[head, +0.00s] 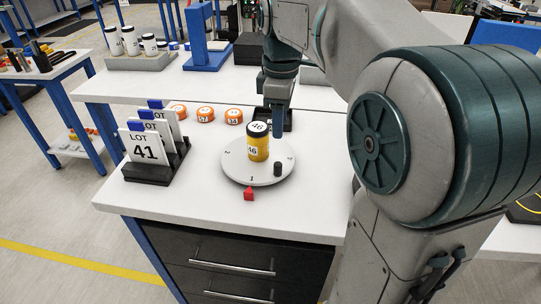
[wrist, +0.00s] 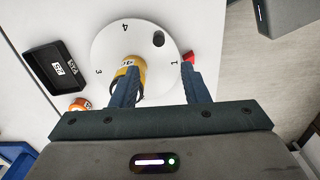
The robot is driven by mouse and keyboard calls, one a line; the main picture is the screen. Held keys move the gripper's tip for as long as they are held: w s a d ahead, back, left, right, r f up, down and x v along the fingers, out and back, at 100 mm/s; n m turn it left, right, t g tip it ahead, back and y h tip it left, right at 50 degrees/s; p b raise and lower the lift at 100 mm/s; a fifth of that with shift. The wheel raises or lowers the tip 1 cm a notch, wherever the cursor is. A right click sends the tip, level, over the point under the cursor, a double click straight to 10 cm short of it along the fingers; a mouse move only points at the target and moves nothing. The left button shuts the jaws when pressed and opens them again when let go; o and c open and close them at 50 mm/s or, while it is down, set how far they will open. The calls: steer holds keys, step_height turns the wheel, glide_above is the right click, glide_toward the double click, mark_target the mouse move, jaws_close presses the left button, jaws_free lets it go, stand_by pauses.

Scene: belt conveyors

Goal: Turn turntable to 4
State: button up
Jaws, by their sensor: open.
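The white turntable disc (head: 240,172) lies on the workbench, also in the wrist view (wrist: 110,47). Its 1 faces the red pointer (head: 249,194) at the front edge; the pointer also shows in the wrist view (wrist: 188,60). In the wrist view the 4 is at the top and the 3 at the left. A small black peg (head: 277,169) stands on the disc between 1 and 4 (wrist: 158,39). A yellow jar (head: 258,152) with a black lid, labelled 46, stands on the disc. My gripper (wrist: 160,68) is open and empty above the disc; its left finger partly hides the jar.
A black rack of white LOT cards (head: 150,172) stands left of the turntable. Orange-lidded round items (head: 205,114) lie behind. A black tray (wrist: 38,58) is beside the disc. A blue stand (head: 205,62) and white jars are on the rear bench. The bench front-left is clear.

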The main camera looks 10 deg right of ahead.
mark_target(278, 164)
steer(key=shift+n, duration=0.3)
steer(key=f, duration=0.4)
steer(key=f+b, duration=0.1)
steer(key=f, duration=0.8)
steer(key=shift+w+f, duration=0.25)
steer(key=shift+f, duration=0.05)
jaws_close()
